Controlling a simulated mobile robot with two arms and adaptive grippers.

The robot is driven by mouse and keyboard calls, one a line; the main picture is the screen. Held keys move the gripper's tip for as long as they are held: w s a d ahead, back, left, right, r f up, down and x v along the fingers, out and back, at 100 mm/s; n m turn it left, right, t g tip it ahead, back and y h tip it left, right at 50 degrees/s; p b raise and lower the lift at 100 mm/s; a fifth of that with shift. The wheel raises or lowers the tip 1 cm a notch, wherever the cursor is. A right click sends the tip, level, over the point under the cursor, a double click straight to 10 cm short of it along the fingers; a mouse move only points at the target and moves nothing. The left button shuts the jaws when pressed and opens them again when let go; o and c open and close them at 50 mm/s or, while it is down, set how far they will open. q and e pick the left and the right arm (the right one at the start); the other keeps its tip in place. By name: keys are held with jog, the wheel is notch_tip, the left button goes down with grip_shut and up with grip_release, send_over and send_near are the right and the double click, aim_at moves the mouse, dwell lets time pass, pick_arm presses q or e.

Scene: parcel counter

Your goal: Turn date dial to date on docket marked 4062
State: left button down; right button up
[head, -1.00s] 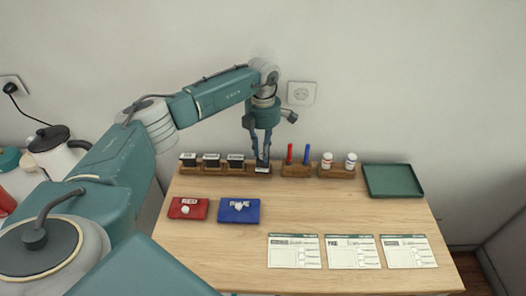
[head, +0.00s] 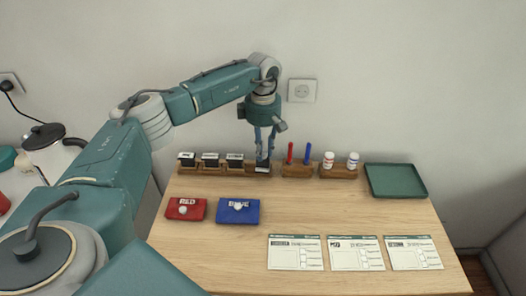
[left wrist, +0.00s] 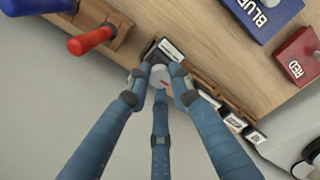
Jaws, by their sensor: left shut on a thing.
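My left gripper (head: 264,162) points down at the right end of the wooden stamp rack (head: 223,170), over a low pale-fronted item. In the left wrist view its fingers (left wrist: 160,78) are closed around a small pale round knob (left wrist: 160,77) with a red mark, apparently the date dial. The fingers hide part of it, and I cannot read a date. Three dockets, left (head: 296,253), middle (head: 356,254) and right (head: 413,253), lie flat at the table's front. Their numbers are too small to read. My right gripper is not in view.
Several black stamps (head: 210,160) stand in the rack. Red and blue sticks (head: 307,153) and two small bottles (head: 353,160) stand to the right. A green tray (head: 396,181) is at the back right. Red (head: 186,209) and blue (head: 238,211) pads lie in front of the rack.

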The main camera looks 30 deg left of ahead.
pick_arm(q)
jog(key=shift+m+b, duration=0.45)
jog(key=shift+m, duration=2.35)
jog(key=c, duration=1.5)
grip_release()
jog(key=shift+c, duration=0.2)
notch_tip(320, 180, up, 12)
jog(key=shift+r, duration=0.1)
